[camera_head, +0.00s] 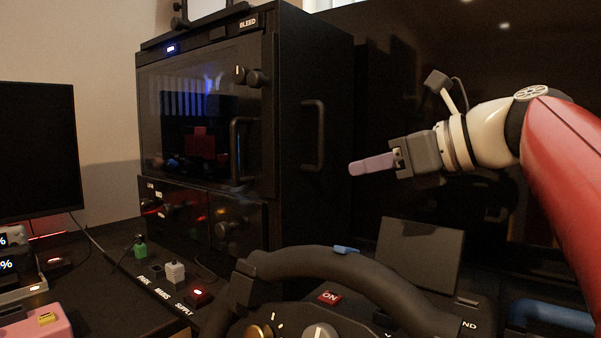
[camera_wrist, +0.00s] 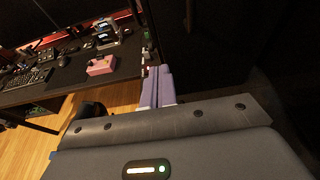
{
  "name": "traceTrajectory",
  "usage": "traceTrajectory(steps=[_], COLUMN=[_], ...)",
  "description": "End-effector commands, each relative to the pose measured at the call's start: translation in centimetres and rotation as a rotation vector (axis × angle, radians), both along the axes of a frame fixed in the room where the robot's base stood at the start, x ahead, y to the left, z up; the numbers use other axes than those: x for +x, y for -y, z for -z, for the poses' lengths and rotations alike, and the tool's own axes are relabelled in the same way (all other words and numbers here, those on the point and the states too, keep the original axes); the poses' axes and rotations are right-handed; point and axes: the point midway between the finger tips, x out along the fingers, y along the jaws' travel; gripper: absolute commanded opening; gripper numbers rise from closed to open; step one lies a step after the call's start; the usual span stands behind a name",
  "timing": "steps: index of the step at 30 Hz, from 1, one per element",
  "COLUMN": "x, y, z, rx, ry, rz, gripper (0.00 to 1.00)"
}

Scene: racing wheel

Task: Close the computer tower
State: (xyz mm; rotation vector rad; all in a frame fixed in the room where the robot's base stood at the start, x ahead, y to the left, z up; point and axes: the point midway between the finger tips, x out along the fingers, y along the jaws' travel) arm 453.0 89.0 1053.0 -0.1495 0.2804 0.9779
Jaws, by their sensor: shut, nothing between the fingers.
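The computer tower (camera_head: 318,140) is a large black box in the middle of the head view. Its dark glass front door (camera_head: 200,130) carries a black bar handle and looks shut or nearly shut; I cannot tell whether a small gap is left. A second handle (camera_head: 313,135) sits on its right side. My gripper (camera_head: 352,168) is to the right of the tower, pointing left, its purple fingers together and empty. It looks apart from the tower. In the wrist view, the purple fingers (camera_wrist: 157,87) are also together, with nothing between them.
A racing wheel (camera_head: 350,268) stands in front, below my gripper. A monitor (camera_head: 38,150) is at the left. The desk has labelled switches, a red button (camera_head: 198,294) and a pink box (camera_wrist: 101,66). A large dark screen (camera_head: 480,60) is behind my arm.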

Motion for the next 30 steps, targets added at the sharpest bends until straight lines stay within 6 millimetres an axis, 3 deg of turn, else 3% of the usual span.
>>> traceTrajectory(steps=[5, 18, 24, 30], x=[1.1, 5.9, 7.1, 7.4], y=[-1.7, -8.9, -10.7, -11.1], z=[0.8, 2.9, 2.9, 2.9], rx=[0.000, 0.001, 0.000, 0.000], ry=[-0.002, -0.001, 0.000, 0.000], rz=[-0.002, -0.004, -0.001, 0.000], gripper=[0.00, 0.00, 0.00, 0.00])
